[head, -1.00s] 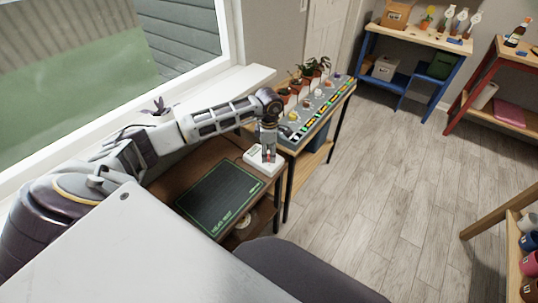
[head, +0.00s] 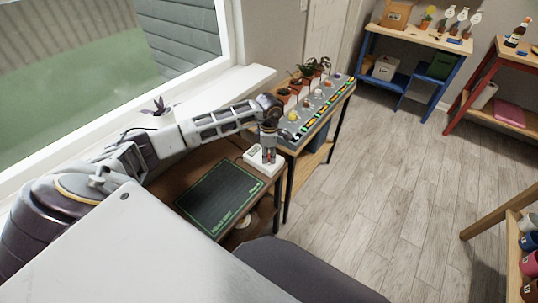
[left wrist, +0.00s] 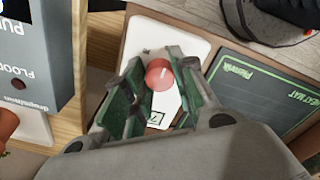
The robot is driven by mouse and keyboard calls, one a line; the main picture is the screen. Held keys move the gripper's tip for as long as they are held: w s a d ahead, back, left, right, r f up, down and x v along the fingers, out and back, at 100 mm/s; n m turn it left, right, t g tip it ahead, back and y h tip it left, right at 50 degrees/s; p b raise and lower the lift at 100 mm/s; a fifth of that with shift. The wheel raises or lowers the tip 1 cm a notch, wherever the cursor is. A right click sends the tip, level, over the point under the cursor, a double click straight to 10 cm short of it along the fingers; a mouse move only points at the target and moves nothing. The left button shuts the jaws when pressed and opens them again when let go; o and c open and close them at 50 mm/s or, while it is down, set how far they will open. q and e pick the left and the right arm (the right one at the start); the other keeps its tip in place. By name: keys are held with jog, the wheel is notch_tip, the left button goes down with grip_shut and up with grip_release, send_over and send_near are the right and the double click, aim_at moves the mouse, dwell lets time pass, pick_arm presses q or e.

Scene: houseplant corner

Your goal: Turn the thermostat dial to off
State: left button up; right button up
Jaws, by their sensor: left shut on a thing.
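The thermostat is a white box (head: 249,157) on the brown table, next to the dark heat mat. It also shows in the left wrist view (left wrist: 144,35). Its round red dial (left wrist: 159,75) has a pale pointer line directed roughly up in that view. A small black-edged label (left wrist: 156,118) is below the dial; its text is not clear. My left gripper (head: 268,158) points down over the box, its green-padded fingers (left wrist: 160,76) shut on the dial from either side. My right gripper is not in view.
The heat mat (head: 222,197) lies flat beside the thermostat. A grey panel with coloured markings (head: 318,110) and potted plants (head: 309,70) stands just beyond. A window sill (head: 235,88) runs along the left. The wooden floor (head: 390,170) is open to the right.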

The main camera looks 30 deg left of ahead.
pick_arm(q)
jog(key=shift+n, duration=0.4)
jog(key=n, duration=0.5)
jog(key=shift+n, duration=0.4)
jog(key=n, duration=0.6)
jog(key=shift+p, duration=0.4)
jog(key=n+p, duration=0.1)
jog(key=n, duration=0.4)
jog(key=shift+n, duration=1.1)
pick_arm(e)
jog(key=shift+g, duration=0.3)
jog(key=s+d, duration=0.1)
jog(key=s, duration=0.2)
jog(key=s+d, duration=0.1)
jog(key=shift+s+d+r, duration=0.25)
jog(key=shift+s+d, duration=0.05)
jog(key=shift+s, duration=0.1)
pick_arm(q)
jog(key=shift+n, duration=0.3)
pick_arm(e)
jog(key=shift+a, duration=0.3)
